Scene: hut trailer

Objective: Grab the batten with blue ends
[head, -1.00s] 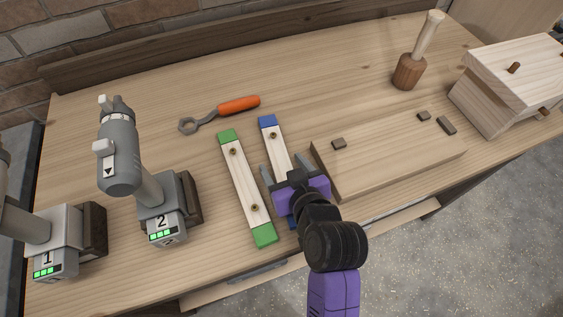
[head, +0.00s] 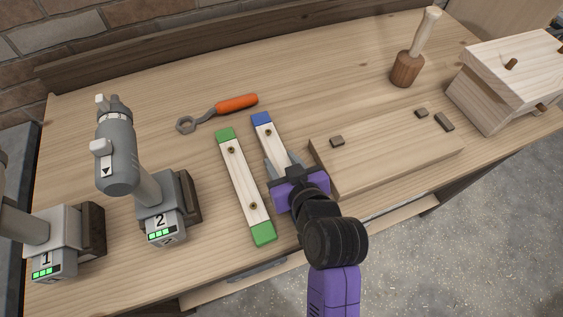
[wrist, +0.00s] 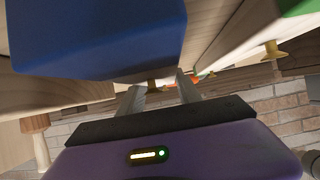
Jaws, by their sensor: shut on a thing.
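The batten with blue ends (head: 273,142) is a pale wooden strip on the bench, with its far blue end and a screw showing in the head view. My gripper (head: 284,164) is shut on it around its middle, fingers on either side. The near part is hidden under my gripper and wrist. In the wrist view a blue end (wrist: 95,35) looms large at upper left, above the gripper fingers (wrist: 162,92). I cannot tell any gap between batten and bench.
A batten with green ends (head: 243,185) lies close to the left. A wooden board (head: 385,155) with small dark blocks lies close to the right. A wrench with orange handle (head: 236,103), a mallet (head: 407,68), a wooden block (head: 500,85) and a grey tool (head: 118,160) stand around.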

